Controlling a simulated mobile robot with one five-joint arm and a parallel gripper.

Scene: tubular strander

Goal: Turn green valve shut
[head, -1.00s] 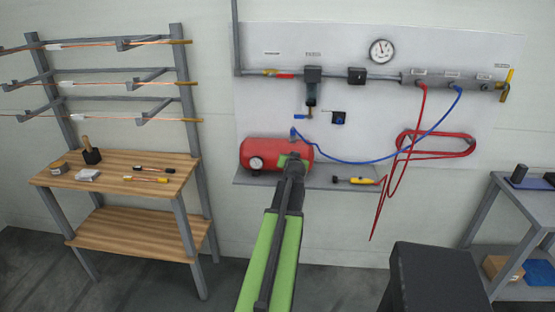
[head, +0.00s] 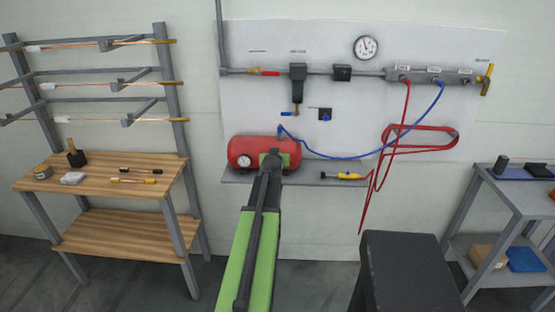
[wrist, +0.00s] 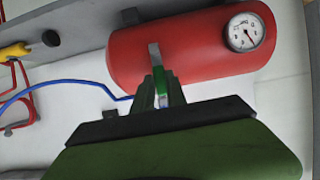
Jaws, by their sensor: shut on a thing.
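The green valve (wrist: 162,82) shows as a small green piece at the side of the red tank in the wrist view. My gripper (wrist: 158,92) is shut on it, with a dark finger on each side. In the head view, my gripper (head: 270,160) is in front of the red tank (head: 245,145) and hides most of the valve. Only small green patches show beside the gripper's tip. The tank's body also fills the top of the wrist view (wrist: 190,60). I cannot tell the valve's exact angle.
The blue hose (head: 345,160) runs from near the tank's top to the manifold (head: 430,77). A grey shelf (head: 310,179) under the tank holds a yellow tool (head: 347,176). A wooden bench (head: 95,190) stands left, a grey table (head: 515,195) right.

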